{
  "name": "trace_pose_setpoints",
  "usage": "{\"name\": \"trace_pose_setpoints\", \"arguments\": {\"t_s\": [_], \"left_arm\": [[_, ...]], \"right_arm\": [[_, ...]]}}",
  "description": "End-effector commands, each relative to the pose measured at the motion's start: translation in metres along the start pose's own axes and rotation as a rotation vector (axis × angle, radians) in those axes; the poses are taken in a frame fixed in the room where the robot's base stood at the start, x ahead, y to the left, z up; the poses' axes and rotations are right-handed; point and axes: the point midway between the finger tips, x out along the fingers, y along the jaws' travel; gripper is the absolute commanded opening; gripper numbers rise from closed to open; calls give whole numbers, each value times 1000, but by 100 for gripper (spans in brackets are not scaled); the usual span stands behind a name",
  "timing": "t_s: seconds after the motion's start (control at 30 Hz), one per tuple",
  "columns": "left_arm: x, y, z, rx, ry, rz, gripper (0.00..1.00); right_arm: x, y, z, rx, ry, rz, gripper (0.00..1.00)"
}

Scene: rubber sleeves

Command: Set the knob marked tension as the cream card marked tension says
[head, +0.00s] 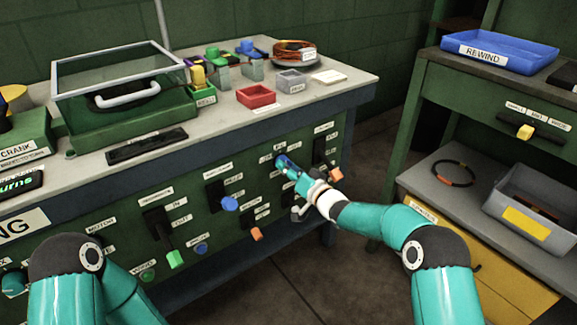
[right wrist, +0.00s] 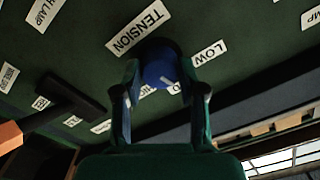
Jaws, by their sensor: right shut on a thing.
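The tension knob is blue; it shows in the right wrist view (right wrist: 160,68) below a white label reading TENSION (right wrist: 138,29). A label reading LOW (right wrist: 209,53) is beside it. A pale mark shows on the knob, partly hidden by the fingers. In the head view my right gripper (head: 285,163) reaches the front panel of the bench. Its fingers are closed on either side of the knob. A blank-looking cream card (head: 329,77) lies on the bench top; I cannot read any writing on it. My left arm shows at lower left, its gripper out of view.
The green panel (head: 190,190) carries several other controls close by, including a blue-ended lever (head: 229,204), an orange-ended lever (head: 336,174) and a green-ended lever (head: 175,259). A red tray (head: 257,96) sits on the bench. A shelf with a blue REWIND tray (head: 500,50) stands at right.

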Motion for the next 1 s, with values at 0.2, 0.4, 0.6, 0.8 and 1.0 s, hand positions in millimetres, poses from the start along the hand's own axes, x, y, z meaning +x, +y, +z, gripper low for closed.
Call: {"name": "trace_pose_setpoints", "arguments": {"t_s": [0.2, 0.4, 0.6, 0.8, 1.0], "left_arm": [[-6, 2, 0, 0, 0, 0, 0], [-8, 3, 0, 0, 0, 0, 0], [-9, 3, 0, 0, 0, 0, 0], [-9, 3, 0, 0, 0, 0, 0], [-9, 3, 0, 0, 0, 0, 0]], "right_arm": [[-1, 2, -2, 151, 2, 4, 5], [-1, 2, -2, 235, 3, 5, 5], [-1, 3, -2, 270, 3, 6, 5], [-1, 4, -2, 275, 4, 7, 5], [-1, 4, -2, 274, 4, 7, 44]]}}
